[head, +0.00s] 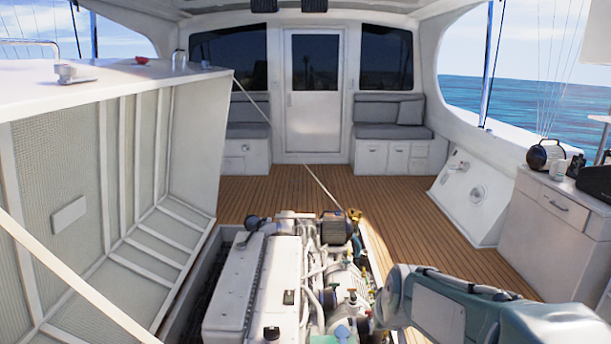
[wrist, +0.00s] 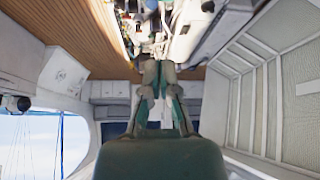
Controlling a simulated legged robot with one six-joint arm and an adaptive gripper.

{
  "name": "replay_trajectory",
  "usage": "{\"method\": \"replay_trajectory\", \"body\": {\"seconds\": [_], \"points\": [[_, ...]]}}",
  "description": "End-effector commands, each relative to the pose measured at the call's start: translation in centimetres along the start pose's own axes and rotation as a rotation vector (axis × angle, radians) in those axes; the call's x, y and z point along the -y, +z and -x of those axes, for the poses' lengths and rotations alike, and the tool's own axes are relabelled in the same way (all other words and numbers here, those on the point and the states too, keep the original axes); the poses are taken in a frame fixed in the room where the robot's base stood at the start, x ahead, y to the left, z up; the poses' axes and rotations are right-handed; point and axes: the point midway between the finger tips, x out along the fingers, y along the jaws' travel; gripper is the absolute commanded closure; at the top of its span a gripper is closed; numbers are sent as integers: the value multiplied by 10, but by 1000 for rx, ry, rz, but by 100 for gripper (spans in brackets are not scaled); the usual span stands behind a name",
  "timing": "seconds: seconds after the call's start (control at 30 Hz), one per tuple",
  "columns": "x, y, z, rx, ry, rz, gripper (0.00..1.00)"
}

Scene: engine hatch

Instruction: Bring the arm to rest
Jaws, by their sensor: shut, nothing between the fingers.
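My gripper (wrist: 159,70) shows in the wrist view with its two fingers together and nothing held between them. In that view it points toward the engine, and the scene appears upside down. My arm (head: 440,305) reaches in from the lower right in the head view, beside the engine (head: 265,280). The gripper cannot be made out clearly in the head view. The engine also shows beyond the fingertips in the wrist view (wrist: 185,25). I cannot tell how far the fingertips are from it.
The raised hatch (head: 90,200) stands open at the left, with a strut (head: 70,280) crossing the lower left. A cabinet (head: 560,225) stands at the right. The wooden deck (head: 390,205) is clear between the engine and the rear seats (head: 390,115).

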Motion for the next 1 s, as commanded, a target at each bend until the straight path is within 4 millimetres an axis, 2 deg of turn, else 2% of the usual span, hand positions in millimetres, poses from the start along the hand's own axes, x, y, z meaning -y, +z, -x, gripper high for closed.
{"method": "replay_trajectory", "body": {"seconds": [0.03,0.2,0.5,0.7,1.0], "points": [[2,9,18,-5,2,-5,100],[6,44,65,1,10,-31,100],[13,116,125,12,36,-83,100],[14,150,141,22,50,-108,100],[15,155,143,26,52,-113,100]]}}
